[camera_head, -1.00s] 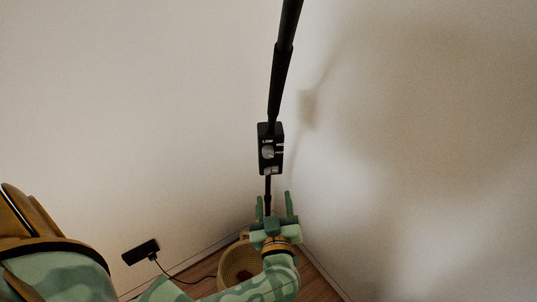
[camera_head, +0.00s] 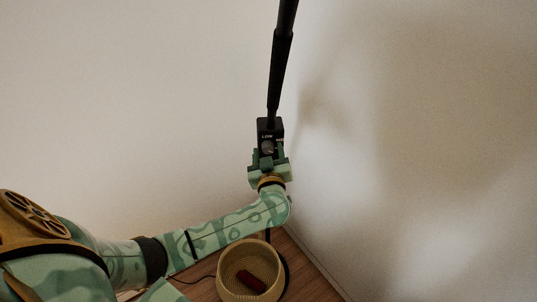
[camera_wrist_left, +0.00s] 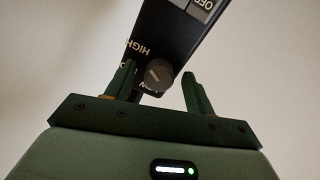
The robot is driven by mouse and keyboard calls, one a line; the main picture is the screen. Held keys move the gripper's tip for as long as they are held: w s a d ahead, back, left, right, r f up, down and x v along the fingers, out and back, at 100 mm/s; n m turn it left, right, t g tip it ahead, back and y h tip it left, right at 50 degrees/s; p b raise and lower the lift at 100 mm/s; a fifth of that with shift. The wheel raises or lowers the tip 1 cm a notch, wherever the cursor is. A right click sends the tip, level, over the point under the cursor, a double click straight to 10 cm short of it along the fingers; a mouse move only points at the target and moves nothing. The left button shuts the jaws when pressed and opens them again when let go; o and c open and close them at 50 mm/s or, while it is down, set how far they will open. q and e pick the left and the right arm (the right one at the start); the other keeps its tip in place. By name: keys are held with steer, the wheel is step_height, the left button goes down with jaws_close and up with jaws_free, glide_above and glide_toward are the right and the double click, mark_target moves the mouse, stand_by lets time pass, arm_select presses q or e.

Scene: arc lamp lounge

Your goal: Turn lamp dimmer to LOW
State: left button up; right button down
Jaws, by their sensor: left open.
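The lamp dimmer is a black box (camera_head: 270,126) on the black lamp pole, with white lettering and a grey round knob (camera_head: 267,147). In the left wrist view the box (camera_wrist_left: 172,35) appears upside down, with HIGH readable and LOW partly hidden. The knob (camera_wrist_left: 158,75) has a slot line; which mark it points at I cannot tell. My left gripper (camera_head: 269,152) is open, its fingers on either side of the knob at the lower part of the box. In the left wrist view the fingers (camera_wrist_left: 157,72) appear apart from the knob. My right gripper is not in view.
The lamp pole (camera_head: 280,65) rises above the box. A light switch marked OFF (camera_wrist_left: 202,8) sits on the box. A woven basket (camera_head: 228,284) holding a dark red item (camera_head: 251,281) stands on the wooden floor below. Pale walls meet behind.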

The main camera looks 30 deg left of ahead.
arm_select(q)
steer(key=c, duration=1)
